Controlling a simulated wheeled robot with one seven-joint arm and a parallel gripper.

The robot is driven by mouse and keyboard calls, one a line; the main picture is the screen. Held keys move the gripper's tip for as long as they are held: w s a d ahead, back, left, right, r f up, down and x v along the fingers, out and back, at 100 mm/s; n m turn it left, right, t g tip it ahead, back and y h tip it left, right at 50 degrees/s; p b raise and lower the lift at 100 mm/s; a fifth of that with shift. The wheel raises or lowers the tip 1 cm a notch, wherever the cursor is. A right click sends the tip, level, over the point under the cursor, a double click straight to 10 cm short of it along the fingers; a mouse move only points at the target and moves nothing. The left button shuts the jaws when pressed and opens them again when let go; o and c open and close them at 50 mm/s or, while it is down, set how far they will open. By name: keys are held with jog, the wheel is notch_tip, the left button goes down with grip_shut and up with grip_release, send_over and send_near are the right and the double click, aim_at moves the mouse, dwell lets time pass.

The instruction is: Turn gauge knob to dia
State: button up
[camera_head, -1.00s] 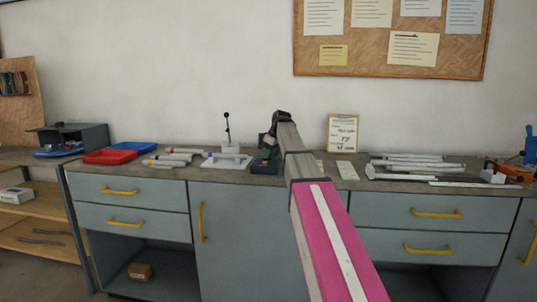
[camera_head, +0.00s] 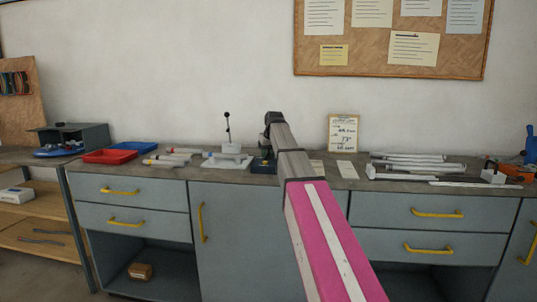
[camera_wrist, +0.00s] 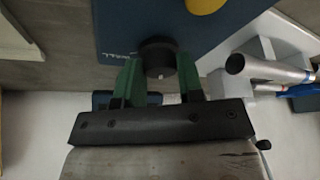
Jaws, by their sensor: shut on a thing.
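The gauge is a dark blue box (camera_wrist: 120,30) with white lettering, filling the upper part of the wrist view. Its round black knob (camera_wrist: 158,52) has a small pale mark on it. My gripper (camera_wrist: 160,70) has green fingers, one on each side of the knob, and is shut on it. In the head view only a small dark blue part of the gauge (camera_head: 262,166) shows on the bench, left of my arm. There my arm hides the knob and my gripper. The lettering near the knob is too small to read fully.
A white stand with a lever (camera_head: 229,146) is close to the gauge's left. Pale tubes (camera_head: 170,158) and red (camera_head: 109,156) and blue (camera_head: 135,146) trays lie farther left. A clipboard (camera_head: 343,133) leans on the wall; more tubes (camera_head: 415,160) lie right.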

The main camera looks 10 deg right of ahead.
jog(key=shift+a+m+h, duration=0.15)
jog(key=shift+m+h, duration=0.65)
jog(key=shift+m, duration=1.4)
jog(key=o, duration=0.9)
jog(key=v, duration=1)
jog(key=shift+s+a+r, duration=0.15)
jog(key=shift+s+r, duration=0.05)
jog(key=shift+r, duration=0.15)
